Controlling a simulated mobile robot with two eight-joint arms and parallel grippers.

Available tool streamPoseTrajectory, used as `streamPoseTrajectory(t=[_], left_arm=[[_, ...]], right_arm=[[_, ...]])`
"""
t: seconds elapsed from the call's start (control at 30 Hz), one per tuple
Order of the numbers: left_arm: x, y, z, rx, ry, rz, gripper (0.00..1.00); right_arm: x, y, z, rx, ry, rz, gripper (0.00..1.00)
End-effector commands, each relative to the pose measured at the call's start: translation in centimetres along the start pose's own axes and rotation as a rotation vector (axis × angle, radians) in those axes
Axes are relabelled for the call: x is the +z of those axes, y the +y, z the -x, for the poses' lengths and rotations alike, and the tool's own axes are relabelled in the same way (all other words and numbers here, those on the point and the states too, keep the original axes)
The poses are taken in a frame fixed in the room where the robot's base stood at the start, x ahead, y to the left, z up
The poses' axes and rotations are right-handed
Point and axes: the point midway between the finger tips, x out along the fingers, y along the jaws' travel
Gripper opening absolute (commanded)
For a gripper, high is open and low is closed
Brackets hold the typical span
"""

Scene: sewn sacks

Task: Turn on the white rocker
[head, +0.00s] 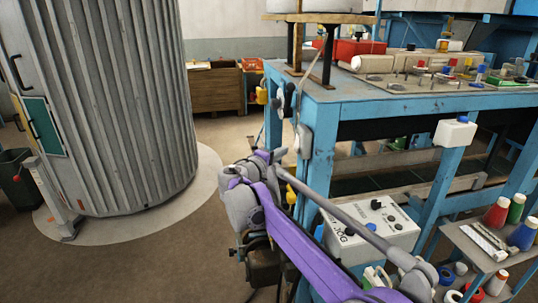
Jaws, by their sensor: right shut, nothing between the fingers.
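My right arm comes in from the lower right in purple and grey. Its gripper (274,155) is shut and empty, beside the near corner leg of the blue workbench (321,160). A pale upright box (304,140) is fixed on that leg, just right of the gripper; I cannot tell if they touch. A white control box (372,228) marked JOG, with a black knob and small buttons, sits lower right, partly behind my arm. I cannot make out for certain which part is the white rocker. My left gripper is not in view.
Black-and-white round fittings (284,100) sit on the bench's left end. A white box with a blue button (455,131) hangs on the front. A low shelf (475,245) with thread cones is at right. A large ribbed cylinder (125,100) stands left; floor between is clear.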

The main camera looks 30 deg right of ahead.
Motion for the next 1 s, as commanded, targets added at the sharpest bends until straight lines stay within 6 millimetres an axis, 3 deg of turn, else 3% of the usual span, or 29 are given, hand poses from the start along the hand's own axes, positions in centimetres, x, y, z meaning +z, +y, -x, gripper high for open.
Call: streamPoseTrajectory(t=[0.2, 1.0], left_arm=[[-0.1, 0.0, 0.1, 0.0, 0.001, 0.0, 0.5], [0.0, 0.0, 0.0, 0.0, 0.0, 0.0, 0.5]], right_arm=[[1.2, 0.0, -1.1, 0.0, -0.001, 0.0, 0.0], [1.7, -0.3, -1.7, 0.049, 0.0, 0.05, 0.0]])
